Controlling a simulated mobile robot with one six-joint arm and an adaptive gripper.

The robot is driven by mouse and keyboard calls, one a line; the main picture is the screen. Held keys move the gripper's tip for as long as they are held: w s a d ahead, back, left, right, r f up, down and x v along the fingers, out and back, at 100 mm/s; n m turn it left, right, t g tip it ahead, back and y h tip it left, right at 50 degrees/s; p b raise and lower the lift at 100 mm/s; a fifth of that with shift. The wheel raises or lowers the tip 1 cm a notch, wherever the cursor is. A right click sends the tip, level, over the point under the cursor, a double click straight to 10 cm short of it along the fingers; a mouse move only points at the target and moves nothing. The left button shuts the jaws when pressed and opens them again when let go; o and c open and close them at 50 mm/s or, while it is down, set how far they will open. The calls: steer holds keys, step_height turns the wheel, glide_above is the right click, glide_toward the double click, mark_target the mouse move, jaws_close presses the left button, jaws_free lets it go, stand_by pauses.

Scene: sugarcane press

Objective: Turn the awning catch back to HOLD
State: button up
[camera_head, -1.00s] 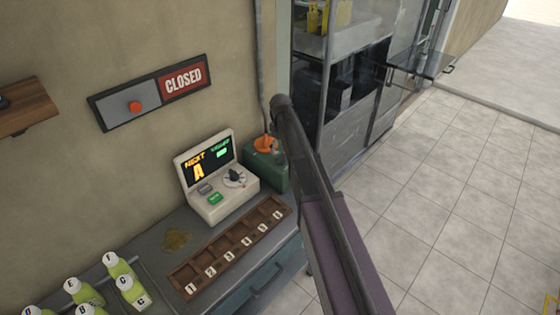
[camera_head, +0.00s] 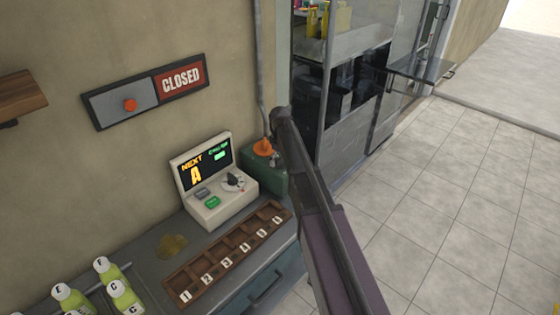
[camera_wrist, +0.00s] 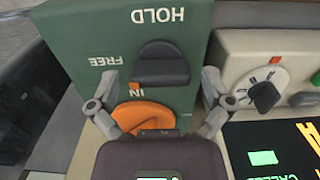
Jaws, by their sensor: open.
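The green awning box (camera_head: 275,180) stands on the counter's far end, beside the cream console. In the wrist view its face (camera_wrist: 90,25) bears upside-down labels HOLD, FREE and IN. The dark awning catch (camera_wrist: 162,63) is on this face below HOLD and right of FREE. A small orange mark shows at its lower left; which label it points to I cannot tell. My gripper (camera_wrist: 159,78) is open, with one finger either side of the catch's lower part; contact is unclear. An orange part (camera_wrist: 145,115) on the box lies between the finger bases, partly hidden by my gripper.
The cream console (camera_head: 215,205) with a dial and lit screen stands close beside the box. A numbered wooden tray (camera_head: 225,255) and labelled bottles (camera_head: 115,285) are on the counter. A CLOSED sign (camera_head: 150,90) hangs on the wall. The tiled floor at right is clear.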

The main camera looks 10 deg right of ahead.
steer(key=shift+c, duration=0.2)
steer(key=c, duration=1)
steer(key=shift+m, duration=0.4)
steer(key=m, duration=0.7)
steer(key=shift+m, duration=0.4)
steer(key=m, duration=0.4)
steer(key=shift+m, duration=0.3)
steer(key=m, duration=0.4)
steer(key=shift+s+m, duration=0.1)
steer(key=shift+m, duration=0.3)
